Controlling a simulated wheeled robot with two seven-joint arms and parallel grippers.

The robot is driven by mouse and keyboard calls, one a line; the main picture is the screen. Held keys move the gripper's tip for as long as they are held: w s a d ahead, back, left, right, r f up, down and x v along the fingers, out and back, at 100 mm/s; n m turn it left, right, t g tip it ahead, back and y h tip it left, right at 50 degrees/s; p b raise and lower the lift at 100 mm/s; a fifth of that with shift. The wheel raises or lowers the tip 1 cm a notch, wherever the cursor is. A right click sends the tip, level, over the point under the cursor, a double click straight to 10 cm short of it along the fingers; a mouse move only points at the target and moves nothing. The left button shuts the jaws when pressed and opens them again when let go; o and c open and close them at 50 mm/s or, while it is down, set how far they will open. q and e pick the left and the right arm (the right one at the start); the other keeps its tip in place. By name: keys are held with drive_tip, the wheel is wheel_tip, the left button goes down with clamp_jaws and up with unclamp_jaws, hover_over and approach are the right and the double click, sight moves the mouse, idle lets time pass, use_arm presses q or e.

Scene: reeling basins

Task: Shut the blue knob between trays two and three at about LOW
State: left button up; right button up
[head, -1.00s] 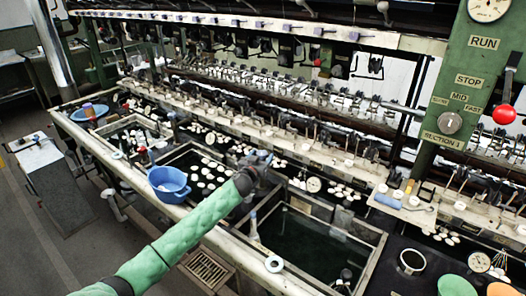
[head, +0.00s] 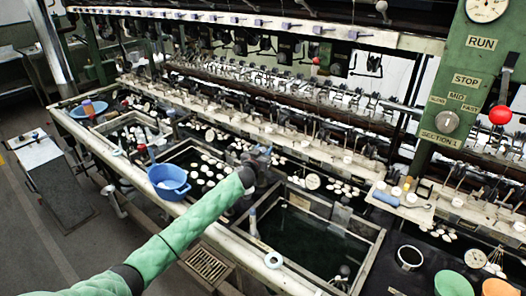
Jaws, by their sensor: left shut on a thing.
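My left gripper (head: 258,158) is at the far end of the divider between the second tray (head: 165,160) and the third tray (head: 345,240). My green-sleeved left arm reaches it from the lower left. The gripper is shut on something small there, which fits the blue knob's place. The knob itself is hidden by the fingers and wrist, so its setting cannot be read. The second tray holds many white cocoons on dark water. The third tray is mostly open dark water. My right gripper is out of view.
A blue basin (head: 169,182) stands on the front ledge left of my arm. A white ring (head: 274,260) lies on the ledge to the right. A green post (head: 455,90) with a dial and a red ball lever (head: 500,115) rises at right. Bowls stand at lower right.

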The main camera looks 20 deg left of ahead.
use_arm(q)
drive_tip(key=shift+r+m+h, duration=0.1)
drive_tip(key=shift+m+h, duration=0.2)
drive_tip(key=shift+h, duration=0.2)
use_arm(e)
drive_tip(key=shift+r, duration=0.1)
use_arm(q)
drive_tip(key=shift+h+p, duration=0.3)
drive_tip(key=shift+m+h, duration=0.4)
drive_tip(key=shift+m, duration=0.1)
drive_tip(key=shift+d+r+m+g+h+p, duration=0.15)
drive_tip(key=shift+m+g+h+p, duration=0.45)
drive_tip(key=shift+h, duration=0.5)
drive_tip(key=shift+s+d+m+g+h+p, duration=0.15)
drive_tip(key=shift+m+g+h+p, duration=0.4)
drive_tip(key=shift+m+h, duration=0.8)
drive_tip(key=shift+d+f+m+g+h, duration=0.1)
drive_tip(key=shift+f+m+g+h, duration=0.15)
drive_tip(key=shift+g+h, duration=0.35)
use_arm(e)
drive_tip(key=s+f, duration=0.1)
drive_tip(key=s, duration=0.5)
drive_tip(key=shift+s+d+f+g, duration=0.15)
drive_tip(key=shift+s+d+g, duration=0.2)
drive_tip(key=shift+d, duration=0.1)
use_arm(q)
drive_tip(key=shift+h, duration=0.25)
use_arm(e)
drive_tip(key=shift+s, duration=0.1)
